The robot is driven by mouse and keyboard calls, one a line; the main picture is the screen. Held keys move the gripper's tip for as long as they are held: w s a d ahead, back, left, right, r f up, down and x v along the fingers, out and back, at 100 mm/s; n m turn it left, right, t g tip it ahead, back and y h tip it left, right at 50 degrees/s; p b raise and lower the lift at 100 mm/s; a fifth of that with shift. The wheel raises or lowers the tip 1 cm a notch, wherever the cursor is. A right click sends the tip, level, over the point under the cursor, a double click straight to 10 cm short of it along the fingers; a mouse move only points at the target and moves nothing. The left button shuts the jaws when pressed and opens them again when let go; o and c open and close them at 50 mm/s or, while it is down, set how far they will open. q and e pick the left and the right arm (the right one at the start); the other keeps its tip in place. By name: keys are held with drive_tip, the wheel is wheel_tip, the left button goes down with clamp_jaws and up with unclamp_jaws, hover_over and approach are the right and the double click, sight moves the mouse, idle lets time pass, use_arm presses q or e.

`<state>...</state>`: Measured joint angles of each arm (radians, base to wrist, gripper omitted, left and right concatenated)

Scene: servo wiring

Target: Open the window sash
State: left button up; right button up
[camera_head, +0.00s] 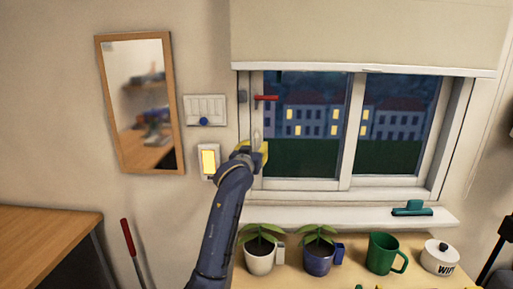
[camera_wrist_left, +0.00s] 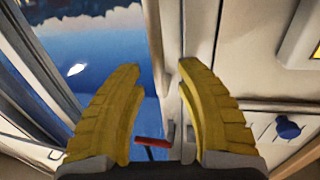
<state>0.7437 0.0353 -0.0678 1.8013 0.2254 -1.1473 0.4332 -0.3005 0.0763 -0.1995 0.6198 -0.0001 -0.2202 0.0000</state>
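The window has two panes in a white frame. The left sash (camera_head: 256,115) looks closed in the head view. A red lever (camera_head: 266,98) points right from its left stile; it also shows low between the fingers in the left wrist view (camera_wrist_left: 152,142). A pale upright piece (camera_head: 257,137), perhaps a pull, is on the stile below the lever, its lower end hidden by my gripper. My left gripper (camera_head: 257,148) has yellow fingers and is at the stile, below the lever. In the left wrist view its fingers (camera_wrist_left: 158,85) are apart with nothing clearly held. My right gripper is out of view.
A lit switch (camera_head: 208,160) and a panel with a blue knob (camera_head: 204,110) are left of the window. A blind (camera_head: 365,35) hangs above. A green object (camera_head: 411,209) lies on the sill (camera_head: 340,217). Potted plants (camera_head: 262,250), a green mug (camera_head: 382,252) and a white pot stand below.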

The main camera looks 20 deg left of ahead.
use_arm(q)
drive_tip(key=shift+w, duration=0.95)
drive_tip(key=shift+o, duration=0.2)
clamp_jaws()
